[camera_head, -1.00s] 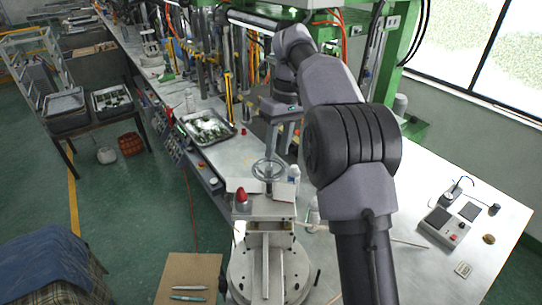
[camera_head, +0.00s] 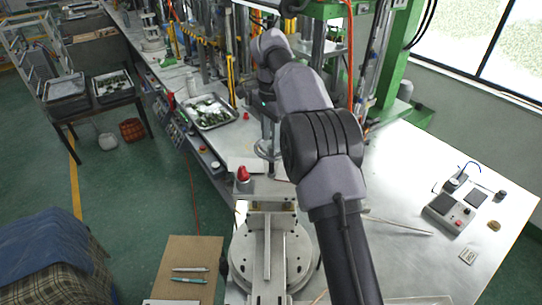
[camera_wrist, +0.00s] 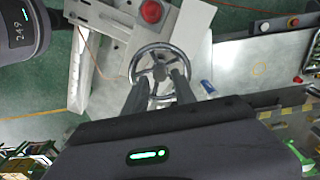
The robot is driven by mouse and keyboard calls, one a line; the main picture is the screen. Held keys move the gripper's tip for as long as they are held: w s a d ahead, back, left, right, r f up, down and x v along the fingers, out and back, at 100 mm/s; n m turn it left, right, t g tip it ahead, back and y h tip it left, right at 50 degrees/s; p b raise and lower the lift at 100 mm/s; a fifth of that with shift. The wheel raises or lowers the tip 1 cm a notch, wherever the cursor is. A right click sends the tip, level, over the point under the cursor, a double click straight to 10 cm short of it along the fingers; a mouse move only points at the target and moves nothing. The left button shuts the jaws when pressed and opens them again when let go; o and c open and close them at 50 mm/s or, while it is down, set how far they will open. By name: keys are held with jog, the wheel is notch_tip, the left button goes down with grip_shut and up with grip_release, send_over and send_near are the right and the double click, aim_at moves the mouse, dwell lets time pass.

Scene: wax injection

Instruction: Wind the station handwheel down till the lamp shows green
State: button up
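The station handwheel (camera_wrist: 138,68), a metal ring with spokes, lies below my gripper in the wrist view. In the head view the handwheel (camera_head: 263,155) is partly hidden by my gripper (camera_head: 268,138). The lamp (camera_wrist: 151,11) shows red beside the wheel; it also shows red in the head view (camera_head: 243,173) on the pale station. In the wrist view my gripper (camera_wrist: 162,76) has its two fingers apart, over the lower part of the wheel near the hub. Whether they touch the wheel I cannot tell.
A metal tray of parts (camera_head: 208,113) sits on the bench behind the wheel. A small control box (camera_head: 446,212) lies on the right bench. A brown board (camera_head: 190,250) with pens is at the front left. Green machine frames stand behind my arm.

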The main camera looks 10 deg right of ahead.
jog(key=shift+f, duration=1.5)
grip_shut()
jog(key=shift+r, duration=0.1)
